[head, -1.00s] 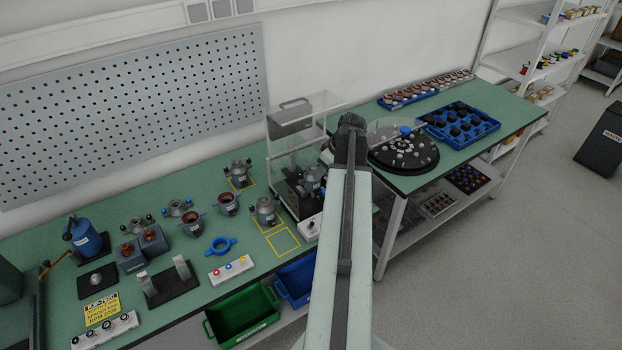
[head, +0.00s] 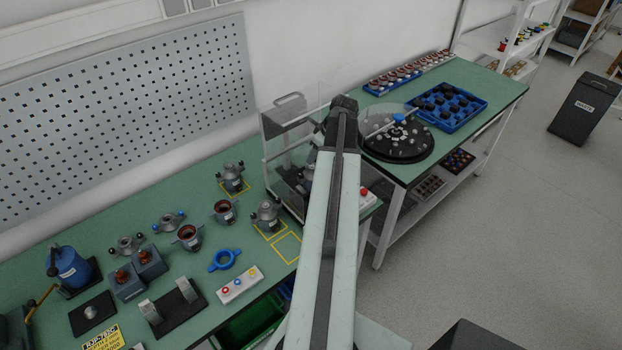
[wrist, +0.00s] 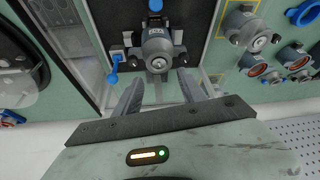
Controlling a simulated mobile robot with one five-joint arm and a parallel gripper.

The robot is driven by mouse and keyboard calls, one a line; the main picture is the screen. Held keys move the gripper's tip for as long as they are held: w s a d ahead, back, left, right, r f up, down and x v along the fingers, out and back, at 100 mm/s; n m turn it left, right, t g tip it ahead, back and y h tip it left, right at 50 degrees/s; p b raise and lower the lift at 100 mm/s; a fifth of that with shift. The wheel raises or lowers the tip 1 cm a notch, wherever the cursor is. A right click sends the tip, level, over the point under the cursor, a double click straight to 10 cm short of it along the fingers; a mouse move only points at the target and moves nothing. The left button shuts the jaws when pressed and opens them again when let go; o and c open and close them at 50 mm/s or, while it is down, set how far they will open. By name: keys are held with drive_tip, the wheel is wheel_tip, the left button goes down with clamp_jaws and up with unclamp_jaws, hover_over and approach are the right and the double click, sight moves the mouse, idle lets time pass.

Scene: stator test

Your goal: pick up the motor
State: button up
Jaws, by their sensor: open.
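A grey motor (wrist: 158,48) sits in a dark test fixture with a clear guard, at the upper middle of the wrist view. In the head view my arm hides most of this motor. My gripper (wrist: 160,92) is open and empty. Its two fingers point toward the motor from below in the wrist view, apart from it as far as I can tell. In the head view the fingers are hidden behind my arm. Two similar grey motors stand upright on the green bench, one at a yellow square (head: 266,215) and one farther back (head: 233,177).
The guard frame (head: 283,120) rises beside my arm. Copper-wound stators (head: 187,237), a blue ring (head: 224,260) and a button box (head: 240,285) stand on the bench. A black round turntable (head: 398,152) and blue tray (head: 470,118) occupy the right bench. An empty yellow square (head: 289,247) is clear.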

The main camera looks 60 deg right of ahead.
sight(312, 166)
drive_tip(key=shift+b+x, duration=0.35)
drive_tip(key=shift+x, duration=0.7)
drive_tip(key=b+x, duration=0.5)
drive_tip(key=shift+s+f, duration=0.2)
drive_tip(key=shift+s, duration=0.15)
drive_tip(key=shift+a+r, duration=0.1)
drive_tip(key=shift+r, duration=0.1)
drive_tip(key=shift+c, duration=0.3)
clamp_jaws()
